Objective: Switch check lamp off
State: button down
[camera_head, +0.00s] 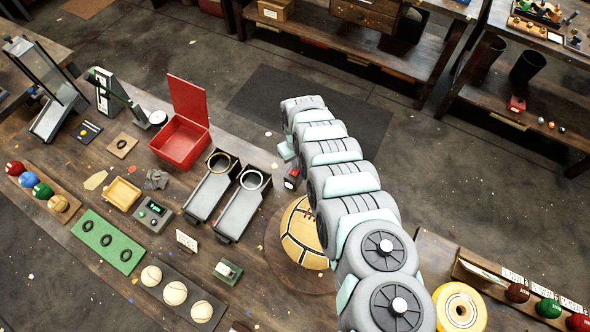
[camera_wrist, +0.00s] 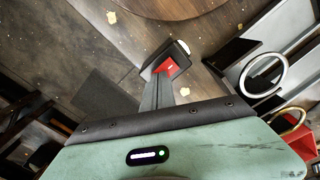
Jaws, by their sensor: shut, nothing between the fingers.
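Two grey trays with rings (camera_head: 240,212) and an open red box (camera_head: 180,142) stand left of the lamp. A yellow panelled ball (camera_head: 300,235) sits on a round wooden board (camera_head: 272,258) nearer the camera. Open floor lies beyond the bench.

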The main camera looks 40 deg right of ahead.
jog(key=shift+f, duration=0.3)
jog(key=shift+r, duration=0.15)
notch_tip(320, 180, up, 7)
jog(key=p, duration=0.6)
dwell(0.5)
